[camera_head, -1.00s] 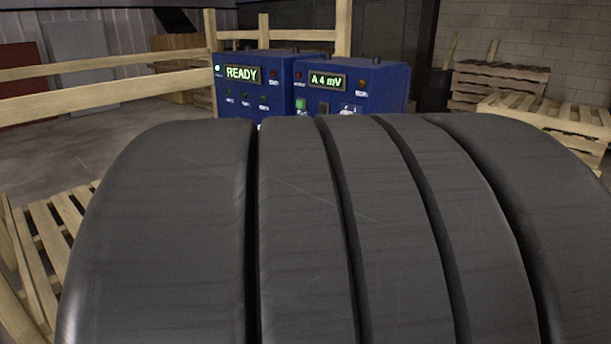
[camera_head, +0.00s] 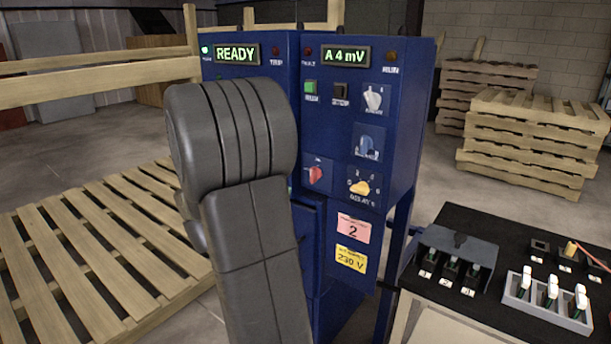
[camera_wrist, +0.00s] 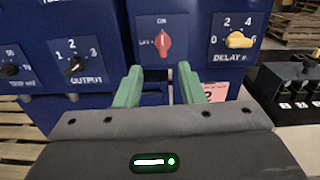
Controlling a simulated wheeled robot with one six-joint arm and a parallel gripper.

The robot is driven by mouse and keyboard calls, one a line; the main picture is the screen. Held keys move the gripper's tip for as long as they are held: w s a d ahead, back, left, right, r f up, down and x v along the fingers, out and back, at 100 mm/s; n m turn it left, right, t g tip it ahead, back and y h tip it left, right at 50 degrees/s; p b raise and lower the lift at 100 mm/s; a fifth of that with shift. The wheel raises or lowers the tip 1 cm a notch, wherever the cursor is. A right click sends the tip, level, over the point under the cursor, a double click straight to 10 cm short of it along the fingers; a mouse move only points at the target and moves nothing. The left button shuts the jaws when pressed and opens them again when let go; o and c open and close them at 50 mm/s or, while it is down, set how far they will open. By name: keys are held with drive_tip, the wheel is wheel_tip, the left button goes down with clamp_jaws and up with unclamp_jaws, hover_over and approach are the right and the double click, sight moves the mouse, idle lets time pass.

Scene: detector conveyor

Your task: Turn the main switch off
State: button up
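In the head view the red knob (camera_head: 316,174) shows just right of my arm. My gripper (camera_wrist: 160,70) has two green fingers spread apart with nothing between them. In the wrist view the fingertips are below the knob, one to each side, and apart from it. In the head view my gripper is hidden behind my arm.
A yellow delay knob (camera_wrist: 238,40) is right of the switch and a black output knob (camera_wrist: 76,65) left. The cabinet display (camera_head: 237,54) reads READY. A black bench (camera_head: 450,310) with small parts stands at right. A wooden pallet (camera_head: 90,250) is at left.

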sight(311, 171)
drive_tip(key=shift+m, duration=0.3)
drive_tip(key=p+x, duration=0.2)
drive_tip(key=x, duration=1.1)
drive_tip(key=shift+w+d+f, duration=0.1)
drive_tip(key=shift+w+d, duration=0.1)
drive_tip(key=shift+d, duration=0.15)
clamp_jaws()
